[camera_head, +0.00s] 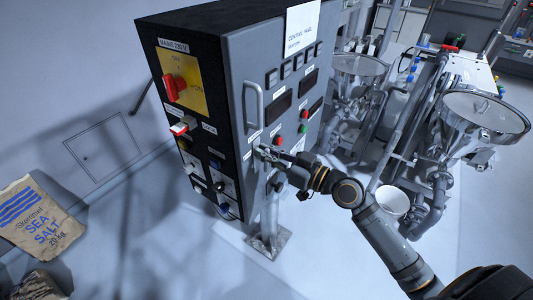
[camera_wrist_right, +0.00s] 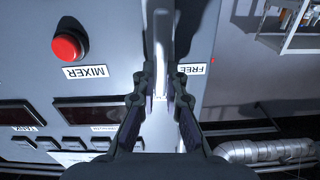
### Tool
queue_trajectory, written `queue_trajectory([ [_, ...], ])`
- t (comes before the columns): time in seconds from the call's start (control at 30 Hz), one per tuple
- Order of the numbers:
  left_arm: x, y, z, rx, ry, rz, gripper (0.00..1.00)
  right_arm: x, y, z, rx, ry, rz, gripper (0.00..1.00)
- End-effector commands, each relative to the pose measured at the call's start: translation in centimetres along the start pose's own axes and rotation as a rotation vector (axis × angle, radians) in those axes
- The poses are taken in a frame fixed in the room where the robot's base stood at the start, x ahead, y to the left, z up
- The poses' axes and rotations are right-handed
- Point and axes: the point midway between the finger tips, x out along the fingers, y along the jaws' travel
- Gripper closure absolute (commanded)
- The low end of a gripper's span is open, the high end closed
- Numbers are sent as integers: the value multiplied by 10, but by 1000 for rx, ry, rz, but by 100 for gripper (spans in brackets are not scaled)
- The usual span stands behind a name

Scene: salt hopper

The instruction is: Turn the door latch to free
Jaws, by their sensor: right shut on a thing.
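The door latch (camera_wrist_right: 160,45) is a pale grey lever on the front door of the control cabinet. In the right wrist view it comes down from the top edge between my fingers, beside a label reading FREE (camera_wrist_right: 192,69), which appears upside down. My right gripper (camera_wrist_right: 160,98) is shut on the latch. In the head view my right gripper (camera_head: 274,155) is at the door's lower left, below the grey door handle (camera_head: 253,104). The gripper hides much of the latch there. My left gripper is not in view.
The cabinet's side carries a red rotary switch (camera_head: 175,86) on a yellow plate. A red button (camera_wrist_right: 69,46) labelled MIXER is left of my fingers in the wrist view. Steel hoppers (camera_head: 486,112) and pipes stand to the right. A sea salt sack (camera_head: 38,222) lies at the left.

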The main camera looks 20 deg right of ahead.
Motion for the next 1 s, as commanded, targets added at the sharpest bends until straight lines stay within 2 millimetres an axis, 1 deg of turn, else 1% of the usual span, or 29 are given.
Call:
queue_trajectory([
  [0.17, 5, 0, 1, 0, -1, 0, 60, 0, 4, 1, 120, 0, 0, 100],
  [0.5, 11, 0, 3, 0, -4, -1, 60, 0, 12, 3, 439, 1, 1, 100],
  [1.0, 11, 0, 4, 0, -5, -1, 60, 0, 21, 10, 917, 1, 0, 100],
])
